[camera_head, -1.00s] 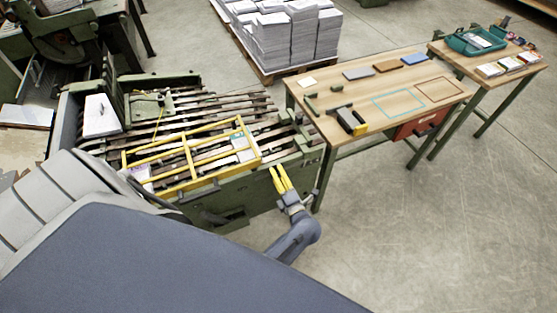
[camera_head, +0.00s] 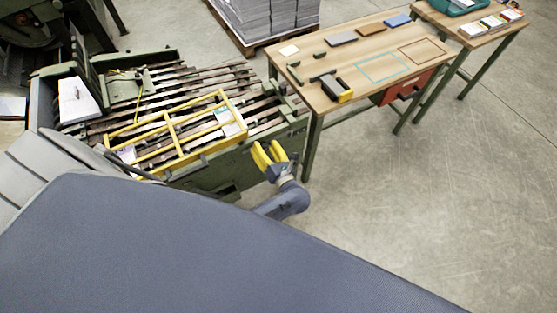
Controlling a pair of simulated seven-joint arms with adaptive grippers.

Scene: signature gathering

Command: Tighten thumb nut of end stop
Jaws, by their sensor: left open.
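The green gathering machine (camera_head: 222,171) has dark slatted rails and a yellow frame (camera_head: 175,135) lying across them. A green upright bracket (camera_head: 281,92) stands at its right end; it may be the end stop, but I cannot tell. The thumb nut is too small to make out. My left gripper (camera_head: 268,153), with yellow fingers, is open and looks empty. My right gripper is not in view.
A wooden table (camera_head: 420,75) stands right of the machine, with a black-and-yellow tool (camera_head: 331,87), small blocks and an orange drawer (camera_head: 408,85). A second table (camera_head: 480,42) holds a teal case (camera_head: 455,6). Paper stacks (camera_head: 268,14) stand behind. The floor at right is clear.

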